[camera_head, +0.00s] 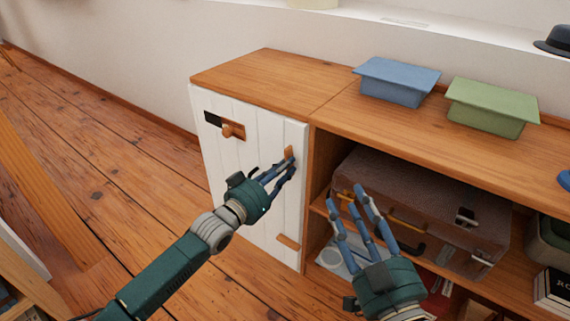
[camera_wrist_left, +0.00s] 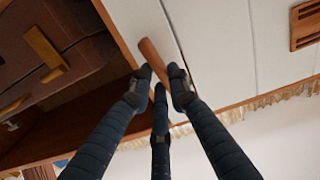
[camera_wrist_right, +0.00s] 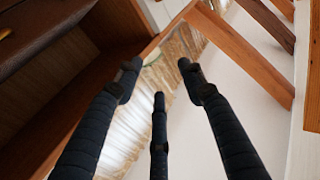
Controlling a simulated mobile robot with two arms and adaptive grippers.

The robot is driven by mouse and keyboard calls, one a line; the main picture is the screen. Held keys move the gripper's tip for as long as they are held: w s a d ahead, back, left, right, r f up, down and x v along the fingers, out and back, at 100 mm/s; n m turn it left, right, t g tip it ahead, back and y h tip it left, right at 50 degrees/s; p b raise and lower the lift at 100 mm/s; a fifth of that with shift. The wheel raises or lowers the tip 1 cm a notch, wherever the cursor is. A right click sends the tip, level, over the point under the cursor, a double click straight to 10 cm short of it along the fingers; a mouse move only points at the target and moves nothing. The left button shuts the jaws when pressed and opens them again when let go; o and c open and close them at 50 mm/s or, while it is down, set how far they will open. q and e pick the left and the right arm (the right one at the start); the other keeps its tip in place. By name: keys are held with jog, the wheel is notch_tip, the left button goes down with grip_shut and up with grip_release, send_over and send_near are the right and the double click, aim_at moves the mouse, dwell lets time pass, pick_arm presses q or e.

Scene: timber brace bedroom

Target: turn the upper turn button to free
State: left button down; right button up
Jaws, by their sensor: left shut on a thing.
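The upper turn button (camera_head: 289,152) is a small wooden bar on the white plank door (camera_head: 255,190), near its right edge. It looks roughly upright, in line with the door edge. My left gripper (camera_head: 284,168) is shut on it. In the left wrist view the bar (camera_wrist_left: 151,52) shows between the fingertips (camera_wrist_left: 160,82), which hide its lower part. The lower turn button (camera_head: 288,241) lies across the door's lower right edge, roughly level. My right gripper (camera_head: 347,194) is open and empty in front of the open shelf; its spread fingers show in the right wrist view (camera_wrist_right: 157,78).
Right of the door, an open shelf holds a brown suitcase (camera_head: 420,190). A blue box (camera_head: 397,83) and a green box (camera_head: 492,107) stand on the cabinet top. Floor left of the door is clear.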

pick_arm(q)
jog(key=shift+f+m+p, duration=0.2)
jog(key=shift+m+p, duration=0.1)
jog(key=shift+m, duration=0.4)
pick_arm(e)
jog(key=shift+d+f+g+h, duration=0.2)
jog(key=shift+f+g, duration=0.3)
jog(key=shift+f, duration=0.65)
jog(key=shift+d+f+g+h, duration=0.15)
jog(key=shift+f+g, duration=0.35)
jog(key=shift+f, duration=0.6)
pick_arm(q)
jog(key=c, duration=1.6)
grip_release()
jog(key=shift+c, duration=0.2)
jog(key=shift+r, duration=0.1)
pick_arm(e)
jog(key=shift+a, duration=0.1)
pick_arm(q)
jog(key=v, duration=1.2)
